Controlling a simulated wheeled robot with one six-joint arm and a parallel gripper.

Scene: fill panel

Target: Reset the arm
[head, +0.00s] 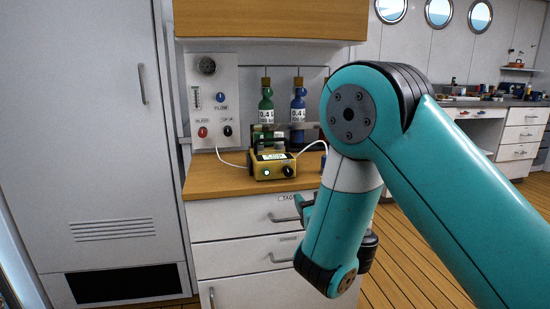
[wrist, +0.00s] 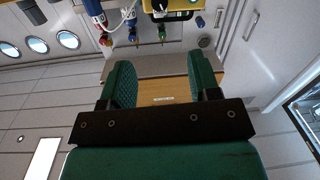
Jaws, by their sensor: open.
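My teal arm reaches across the right half of the head view and bends down in front of the drawer cabinet. My gripper (wrist: 162,78) shows in the wrist view with its two green pads wide apart and nothing between them. In the head view it is mostly hidden behind my arm; only a small teal part shows at the drawer fronts. The wrist view looks upside down, with the wooden counter and a labelled drawer front beyond the pads.
A yellow device (head: 272,165) stands on the wooden counter (head: 215,182). Behind it are a green bottle (head: 266,104) and a blue bottle (head: 298,108). A panel with gauge and knobs (head: 210,100) is on the wall. A tall white cabinet (head: 95,130) stands left. Wooden floor (head: 425,235) is open at right.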

